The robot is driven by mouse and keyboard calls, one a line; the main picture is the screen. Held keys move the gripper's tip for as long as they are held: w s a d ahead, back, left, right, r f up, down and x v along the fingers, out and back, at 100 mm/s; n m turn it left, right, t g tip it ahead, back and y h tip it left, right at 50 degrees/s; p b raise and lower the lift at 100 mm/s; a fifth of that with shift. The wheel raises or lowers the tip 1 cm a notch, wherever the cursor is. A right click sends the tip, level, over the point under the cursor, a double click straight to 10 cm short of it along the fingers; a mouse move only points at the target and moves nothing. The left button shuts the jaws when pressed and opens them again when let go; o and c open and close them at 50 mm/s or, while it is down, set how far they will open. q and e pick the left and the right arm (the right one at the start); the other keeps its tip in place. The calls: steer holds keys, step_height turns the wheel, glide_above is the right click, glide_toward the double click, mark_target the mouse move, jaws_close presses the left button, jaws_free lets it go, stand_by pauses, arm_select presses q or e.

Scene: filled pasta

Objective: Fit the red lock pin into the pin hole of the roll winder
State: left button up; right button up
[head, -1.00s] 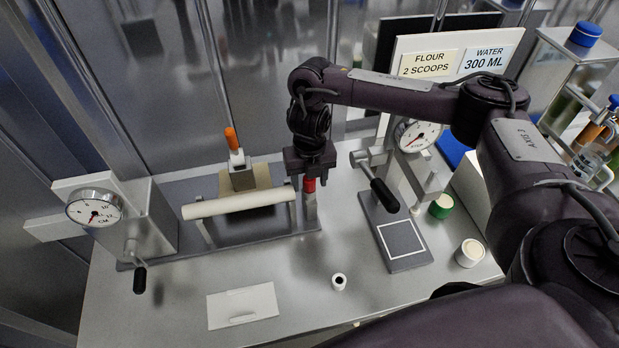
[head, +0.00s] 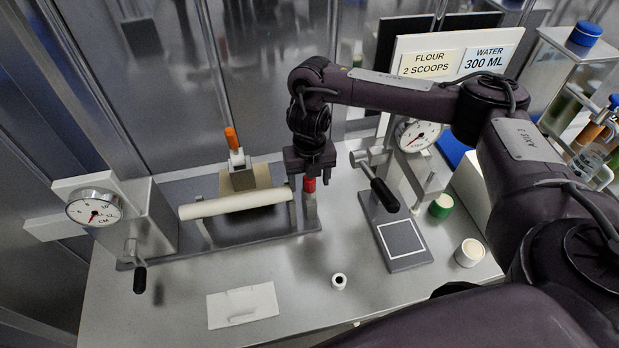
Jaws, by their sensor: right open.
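The red lock pin (head: 309,185) stands upright at the right end of the roll winder, on top of its right post (head: 310,205). Its lower part is hidden, so I cannot tell how deep it sits. The roll winder carries a long cream roller (head: 235,204) between its posts, on a dark base. My right gripper (head: 308,180) points down over the pin, its fingers open on either side of the pin's top. I cannot tell whether a finger touches it. My left gripper is not in view.
A gauge box with a crank (head: 137,280) stands left. An orange-topped piece (head: 232,139) stands behind the roller. A press with a dial and lever (head: 384,195) is close right of my gripper. A white card (head: 243,305) and small white ring (head: 338,281) lie in front.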

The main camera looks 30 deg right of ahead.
steer(key=shift+r, duration=0.1)
step_height(320, 180, up, 7)
steer(key=p, duration=0.6)
steer(key=shift+p, duration=0.3)
steer(key=shift+w+r, duration=0.1)
steer(key=shift+r, duration=0.25)
step_height(320, 180, up, 7)
stand_by(0.5)
steer(key=shift+f, duration=0.1)
